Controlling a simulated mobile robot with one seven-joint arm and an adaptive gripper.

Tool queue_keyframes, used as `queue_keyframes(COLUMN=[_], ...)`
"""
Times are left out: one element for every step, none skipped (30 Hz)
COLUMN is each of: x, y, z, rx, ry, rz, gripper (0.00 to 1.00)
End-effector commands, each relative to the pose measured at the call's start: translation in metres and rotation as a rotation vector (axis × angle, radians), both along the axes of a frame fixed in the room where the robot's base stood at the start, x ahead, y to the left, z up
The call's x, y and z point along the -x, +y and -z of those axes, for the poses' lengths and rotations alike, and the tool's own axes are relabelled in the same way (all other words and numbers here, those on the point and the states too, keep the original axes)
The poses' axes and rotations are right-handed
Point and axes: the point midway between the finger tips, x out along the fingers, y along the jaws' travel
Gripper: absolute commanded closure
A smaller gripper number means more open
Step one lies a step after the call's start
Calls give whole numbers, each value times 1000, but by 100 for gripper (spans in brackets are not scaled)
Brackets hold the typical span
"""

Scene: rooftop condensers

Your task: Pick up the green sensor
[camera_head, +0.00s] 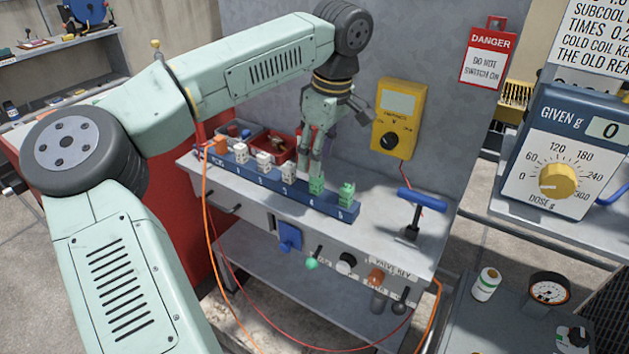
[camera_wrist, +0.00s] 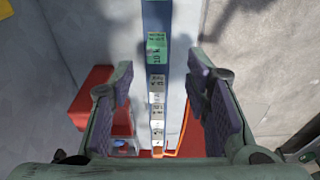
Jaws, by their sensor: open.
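Two green sensor blocks sit on a blue rail (camera_head: 290,193) on the workbench. One green block (camera_head: 317,186) is directly below my gripper (camera_head: 316,160); the other green block (camera_head: 347,194) is at the rail's right end. In the wrist view, green with dark lettering (camera_wrist: 156,50) shows on the rail, beyond the white blocks; I cannot clearly separate the two green blocks there. I cannot tell whether a fingertip touches the near green block.
Several white blocks (camera_head: 263,160) and an orange block (camera_head: 222,145) share the rail. A yellow meter (camera_head: 399,118) hangs on the grey panel behind. A blue T-handle (camera_head: 422,199) stands on the bench to the right.

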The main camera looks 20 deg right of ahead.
Motion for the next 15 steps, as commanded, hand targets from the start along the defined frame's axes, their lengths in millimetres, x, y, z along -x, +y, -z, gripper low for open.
queue_keyframes(x=[0,-1,-1,-1,-1,-1,-1,-2,-2,-3,-3,-4,-4,-5,-6], y=[0,0,0,0,0,0,0,0,0,0,0,0,0,1,1], z=[4,6,8,9,11,13,15,18,23,27,31,37,43,48,53], rx=[1,1,2,2,3,2,1,2,3,3,2,1,4,4,3], ry=[0,0,0,0,0,1,2,2,3,3,3,4,4,3,3], rz=[0,0,0,0,0,0,1,1,2,2,2,3,2,1,1], gripper=[57,57,57,57,57,57,57,57,57,57,57,57,57,57,57])
